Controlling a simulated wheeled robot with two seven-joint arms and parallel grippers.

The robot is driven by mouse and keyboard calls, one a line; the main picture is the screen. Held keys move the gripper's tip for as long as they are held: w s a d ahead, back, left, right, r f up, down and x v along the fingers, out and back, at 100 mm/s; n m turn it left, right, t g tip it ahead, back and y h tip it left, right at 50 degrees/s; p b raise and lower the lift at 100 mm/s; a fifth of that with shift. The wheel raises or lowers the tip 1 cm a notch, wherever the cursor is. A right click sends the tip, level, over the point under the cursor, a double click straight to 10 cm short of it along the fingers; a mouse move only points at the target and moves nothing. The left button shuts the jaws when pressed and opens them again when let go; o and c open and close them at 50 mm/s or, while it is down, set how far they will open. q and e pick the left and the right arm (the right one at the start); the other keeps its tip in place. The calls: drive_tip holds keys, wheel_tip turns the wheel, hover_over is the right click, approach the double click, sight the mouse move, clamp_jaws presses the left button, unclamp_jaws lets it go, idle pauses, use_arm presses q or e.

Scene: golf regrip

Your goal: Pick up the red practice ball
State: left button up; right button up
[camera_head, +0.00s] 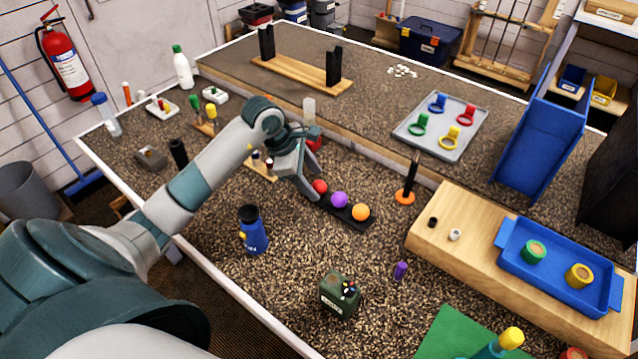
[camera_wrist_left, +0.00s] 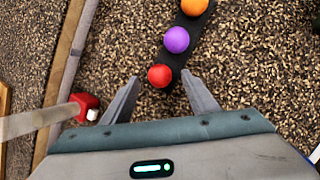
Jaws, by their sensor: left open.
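My left gripper (camera_head: 312,184) is open at that end of the row. In the left wrist view the red ball (camera_wrist_left: 159,76) lies ahead of the gap between the two fingertips (camera_wrist_left: 163,80), with the purple ball (camera_wrist_left: 177,39) and orange ball (camera_wrist_left: 194,6) beyond it. I cannot tell whether a finger touches the red ball. My right gripper is not in view.
A red object (camera_wrist_left: 85,105) with a white part lies left of the fingers in the left wrist view. A blue bottle (camera_head: 252,230) and green can (camera_head: 339,295) stand nearer. An orange-based post (camera_head: 405,196) stands right of the balls. A raised ledge edge (camera_head: 373,152) runs behind.

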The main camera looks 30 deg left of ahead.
use_arm(q)
drive_tip(key=shift+x, duration=1.15)
drive_tip(key=shift+c, duration=0.6)
drive_tip(key=c, duration=1)
